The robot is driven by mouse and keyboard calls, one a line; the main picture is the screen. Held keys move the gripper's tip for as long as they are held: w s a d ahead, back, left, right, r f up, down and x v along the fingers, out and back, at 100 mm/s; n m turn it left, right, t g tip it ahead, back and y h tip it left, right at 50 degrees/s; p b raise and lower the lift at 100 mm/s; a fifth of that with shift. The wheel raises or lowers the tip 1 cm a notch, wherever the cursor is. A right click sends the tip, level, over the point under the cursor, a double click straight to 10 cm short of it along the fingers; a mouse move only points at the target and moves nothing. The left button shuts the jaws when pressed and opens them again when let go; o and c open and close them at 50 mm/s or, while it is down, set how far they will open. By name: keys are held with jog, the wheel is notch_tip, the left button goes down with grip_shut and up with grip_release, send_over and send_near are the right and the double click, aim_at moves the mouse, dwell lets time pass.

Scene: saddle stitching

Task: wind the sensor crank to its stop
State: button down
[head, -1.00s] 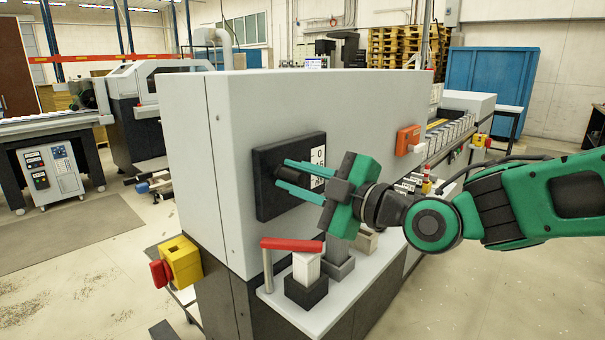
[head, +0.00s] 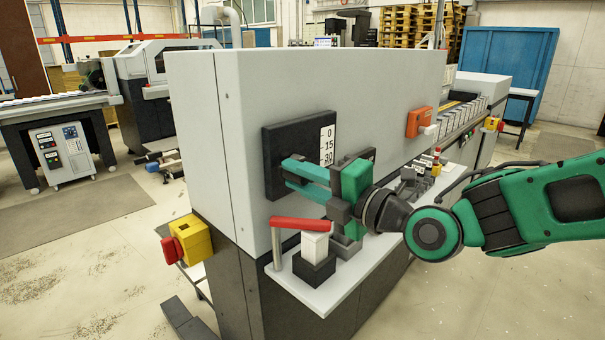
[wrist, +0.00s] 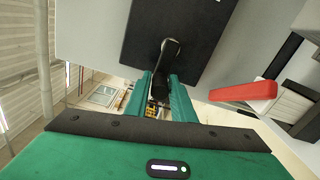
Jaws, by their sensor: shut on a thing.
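The sensor crank is a black arm (wrist: 169,58) on a dark square plate (wrist: 205,22) in the wrist view. My gripper (wrist: 161,84) has its two green fingers on either side of the crank's end and is shut on it. In the head view the plate (head: 290,138) sits on the side of a light grey machine housing, and my gripper (head: 282,178) reaches its lower part from the right. The crank is hard to make out there against the dark plate. A white scale (head: 327,145) marked 0, 15 and 30 runs down the plate's right side; its lower end is hidden.
Just below my gripper a red bar (head: 304,223) stands over a white block (head: 315,245) on a light shelf (head: 325,292). An orange box (head: 419,122) is on the housing to the right. A yellow box with a red knob (head: 190,238) is at the lower left.

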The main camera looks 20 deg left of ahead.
jog(key=shift+w+n, duration=0.2)
jog(key=shift+n, duration=0.1)
jog(key=shift+r, duration=0.1)
jog(key=c, duration=1.6)
grip_release()
jog(key=shift+d, duration=0.1)
jog(key=shift+s, duration=0.1)
jog(key=v, duration=1)
jog(key=shift+s+d, duration=0.15)
jog(key=shift+d, duration=0.15)
